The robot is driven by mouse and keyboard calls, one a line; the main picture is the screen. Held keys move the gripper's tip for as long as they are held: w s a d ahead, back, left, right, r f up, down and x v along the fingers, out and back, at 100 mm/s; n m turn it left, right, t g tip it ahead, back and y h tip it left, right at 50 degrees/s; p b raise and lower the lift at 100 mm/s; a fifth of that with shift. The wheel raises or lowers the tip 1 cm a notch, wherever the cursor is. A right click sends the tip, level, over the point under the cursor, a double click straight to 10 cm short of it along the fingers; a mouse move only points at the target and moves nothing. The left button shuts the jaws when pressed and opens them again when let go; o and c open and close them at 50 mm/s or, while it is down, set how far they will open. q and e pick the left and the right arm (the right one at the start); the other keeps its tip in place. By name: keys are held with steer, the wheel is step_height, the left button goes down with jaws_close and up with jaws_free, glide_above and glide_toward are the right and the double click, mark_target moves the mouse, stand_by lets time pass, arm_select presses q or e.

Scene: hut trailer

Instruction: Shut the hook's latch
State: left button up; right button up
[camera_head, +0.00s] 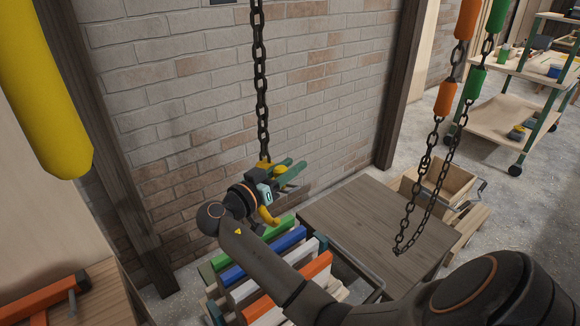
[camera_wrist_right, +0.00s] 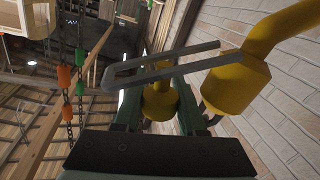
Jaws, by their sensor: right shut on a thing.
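A yellow hook (camera_head: 268,215) hangs from a dark chain (camera_head: 260,80) in front of the brick wall. It also shows in the right wrist view (camera_wrist_right: 236,82). The hook's latch (camera_wrist_right: 160,70) is a grey wire loop reaching left from the hook's body across the gap between my fingers. My right gripper (camera_head: 291,170) is at the hook, and its green fingers stand on either side of a yellow part of it. The jaws are shut on that part. I cannot tell whether the latch touches the hook's tip. My left gripper is not in view.
A low wooden table (camera_head: 365,225) stands right of the hook. Colored boards (camera_head: 275,250) stand in a rack below my right arm. Chains with orange and green sleeves (camera_head: 445,98) hang at right. A large yellow cylinder (camera_head: 45,90) hangs at upper left.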

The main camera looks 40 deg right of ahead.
jaws_close()
stand_by(1.0)
